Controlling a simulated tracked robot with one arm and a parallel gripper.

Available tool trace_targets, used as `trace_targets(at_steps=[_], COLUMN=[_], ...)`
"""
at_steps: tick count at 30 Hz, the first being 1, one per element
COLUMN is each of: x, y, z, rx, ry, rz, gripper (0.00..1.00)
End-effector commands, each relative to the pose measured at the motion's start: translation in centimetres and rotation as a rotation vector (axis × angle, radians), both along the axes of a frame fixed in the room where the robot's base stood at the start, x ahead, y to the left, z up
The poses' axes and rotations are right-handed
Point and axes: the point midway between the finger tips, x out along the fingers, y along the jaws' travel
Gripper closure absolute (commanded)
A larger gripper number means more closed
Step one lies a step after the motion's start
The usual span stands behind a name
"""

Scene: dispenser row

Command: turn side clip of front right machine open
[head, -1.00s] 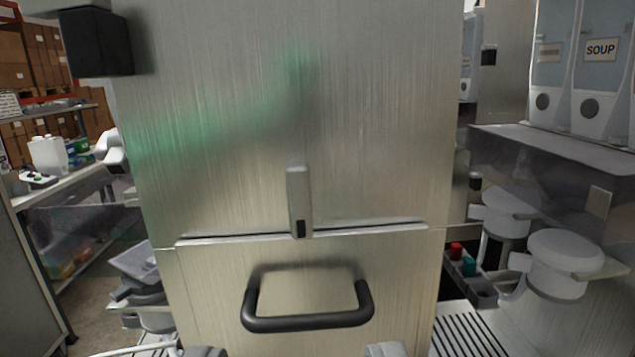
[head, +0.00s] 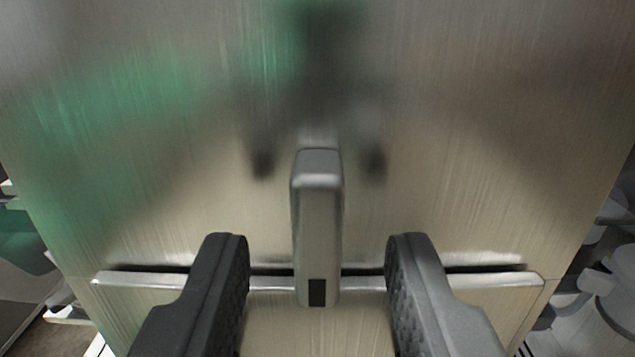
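The side clip (head: 317,225) is a grey metal bar standing upright on the brushed steel side of the machine (head: 450,150). Its lower end, with a small dark slot, crosses the horizontal seam ledge (head: 440,281). My gripper (head: 317,250) is open, one dark finger on each side of the clip. Clear gaps show between both fingers and the clip, and nothing is held. The fingertips are level with the clip's lower half; I cannot tell their exact distance from the panel.
The steel panel fills most of the view and mirrors my gripper as a dark blur. White dispenser parts (head: 605,285) show at the right edge. A bit of floor and a pale shelf edge show at the lower left.

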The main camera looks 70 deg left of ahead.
Motion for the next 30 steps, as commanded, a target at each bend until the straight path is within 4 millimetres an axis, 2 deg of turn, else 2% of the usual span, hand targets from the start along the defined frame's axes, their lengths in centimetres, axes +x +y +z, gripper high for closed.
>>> trace_targets(at_steps=[6, 14, 15, 18, 19, 30], x=[0.6, 0.6, 0.6, 0.6, 0.6, 0.5], y=[1.3, 1.4, 1.4, 1.5, 1.4, 1.4], z=[-0.1, -0.1, -0.1, 0.0, 0.0, -0.1], rx=[-0.001, 0.000, 0.000, 0.000, 0.000, 0.012], ry=[0.001, 0.001, 0.001, 0.001, 0.001, 0.031], rz=[-0.003, -0.002, -0.002, -0.002, -0.002, -0.003], gripper=[0.64, 0.64, 0.66, 0.94, 1.00, 1.00])
